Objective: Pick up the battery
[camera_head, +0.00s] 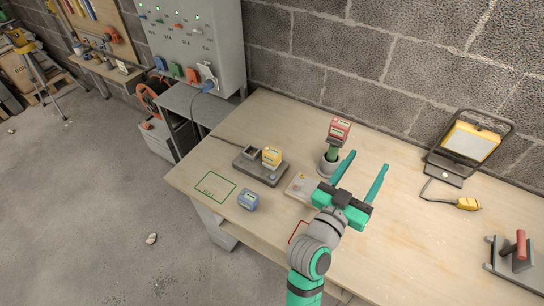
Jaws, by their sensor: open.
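Several battery-like blocks are in view, and I cannot tell which one the task means. A blue block (248,200) lies on the wooden bench (410,240) near its front left edge. A yellow block (271,156) sits on a dark charger-like base (249,164). A red block (339,130) stands on a green stem that rises from a grey cup-shaped base (327,167). My gripper (369,160) is over the bench, open and empty, with its two teal fingers pointing toward the wall. It is right of the blue and yellow blocks and close to the red block's stand in the picture.
A green outlined rectangle (215,187) is left of the blue block. A red outline (297,231) is partly hidden by my arm. A work lamp (468,140), its yellow plug (467,204) and a red-handled tool (521,246) occupy the right side. A grey cabinet (192,40) stands left.

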